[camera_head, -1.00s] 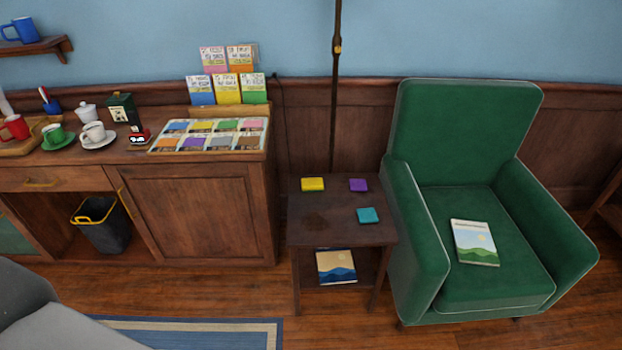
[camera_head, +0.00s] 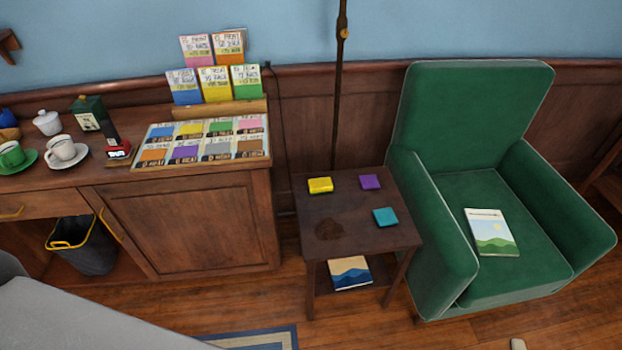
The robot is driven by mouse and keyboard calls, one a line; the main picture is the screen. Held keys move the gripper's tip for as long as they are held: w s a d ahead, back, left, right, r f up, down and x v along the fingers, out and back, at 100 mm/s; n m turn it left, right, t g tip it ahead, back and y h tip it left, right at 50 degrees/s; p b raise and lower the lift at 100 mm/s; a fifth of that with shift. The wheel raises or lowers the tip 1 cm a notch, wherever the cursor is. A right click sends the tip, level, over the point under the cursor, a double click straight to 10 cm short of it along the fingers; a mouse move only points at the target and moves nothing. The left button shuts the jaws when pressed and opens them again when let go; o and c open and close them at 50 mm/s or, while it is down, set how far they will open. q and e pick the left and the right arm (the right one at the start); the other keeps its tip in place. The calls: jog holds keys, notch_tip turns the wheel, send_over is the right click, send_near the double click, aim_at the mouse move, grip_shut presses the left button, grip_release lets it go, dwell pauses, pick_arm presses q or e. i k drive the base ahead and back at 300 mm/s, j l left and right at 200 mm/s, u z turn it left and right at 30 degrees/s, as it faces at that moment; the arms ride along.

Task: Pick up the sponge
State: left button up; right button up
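On the small dark wood side table (camera_head: 345,243) lie three small flat blocks that look like sponges. The yellow sponge (camera_head: 320,185) is at the back left, the purple sponge (camera_head: 370,182) at the back right, and the teal sponge (camera_head: 385,217) at the right side. They lie apart from each other. I cannot tell which one the task names. A dark stain shows on the table top in front of the yellow one. Neither of my grippers is in view.
A green armchair (camera_head: 480,100) with a book (camera_head: 491,232) on its seat stands right of the table. A wood cabinet (camera_head: 185,225) with cups and a card tray (camera_head: 205,143) stands left. A bin (camera_head: 85,247) sits under the cabinet. Another book (camera_head: 350,272) lies on the table's lower shelf.

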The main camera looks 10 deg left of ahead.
aim_at(316, 185)
jog(key=i+j, duration=0.15)
jog(key=j, duration=0.2)
jog(key=i+j, duration=0.15)
jog(key=j, duration=0.25)
jog(key=i+j, duration=0.15)
jog(key=j, duration=0.2)
jog(key=i+j, duration=0.15)
jog(key=j, duration=0.25)
